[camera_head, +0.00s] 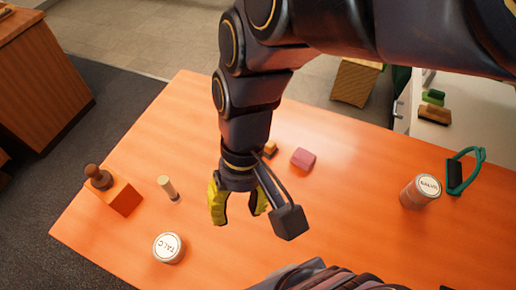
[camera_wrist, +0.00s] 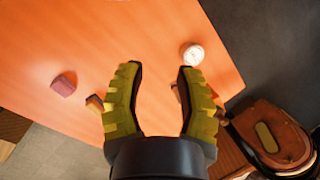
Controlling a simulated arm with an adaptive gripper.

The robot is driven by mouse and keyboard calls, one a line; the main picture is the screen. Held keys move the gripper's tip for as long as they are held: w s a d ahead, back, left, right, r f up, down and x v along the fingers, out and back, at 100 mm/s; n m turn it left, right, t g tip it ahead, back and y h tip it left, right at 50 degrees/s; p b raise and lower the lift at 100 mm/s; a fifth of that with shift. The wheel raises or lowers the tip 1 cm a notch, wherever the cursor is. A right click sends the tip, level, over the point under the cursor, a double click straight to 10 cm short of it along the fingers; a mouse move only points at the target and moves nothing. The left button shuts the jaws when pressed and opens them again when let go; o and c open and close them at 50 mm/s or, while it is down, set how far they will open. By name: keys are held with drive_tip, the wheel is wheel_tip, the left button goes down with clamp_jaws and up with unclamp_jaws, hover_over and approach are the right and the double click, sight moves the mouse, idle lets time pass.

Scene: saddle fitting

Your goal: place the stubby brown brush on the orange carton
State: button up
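The orange carton (camera_head: 122,199) sits near the left end of the orange table in the head view. What looks like the stubby brown brush (camera_head: 99,178), with a round knob, is upright on the upper left part of its top. My gripper (camera_head: 238,216) is to the right of both, well apart from them, above the table. Its yellow fingers are spread with nothing between them, as the wrist view also shows (camera_wrist: 160,72). I cannot clearly make out the carton or the brush in the wrist view.
A pale peg (camera_head: 167,188) stands right of the carton. A white-lidded TALC tin (camera_head: 168,248) is in front. A pink block (camera_head: 303,158) and a small orange-and-dark block (camera_head: 270,149) lie behind my gripper. Another tin (camera_head: 420,191) and a teal-handled item (camera_head: 461,172) are at right.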

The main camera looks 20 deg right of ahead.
drive_tip(key=s+d, duration=0.1)
drive_tip(key=s+d+h, duration=0.1)
drive_tip(key=d, duration=0.1)
drive_tip(key=s+d+h, duration=0.1)
drive_tip(key=d, duration=0.1)
drive_tip(key=shift+d+r+t, duration=0.1)
drive_tip(key=shift+r+t, duration=0.2)
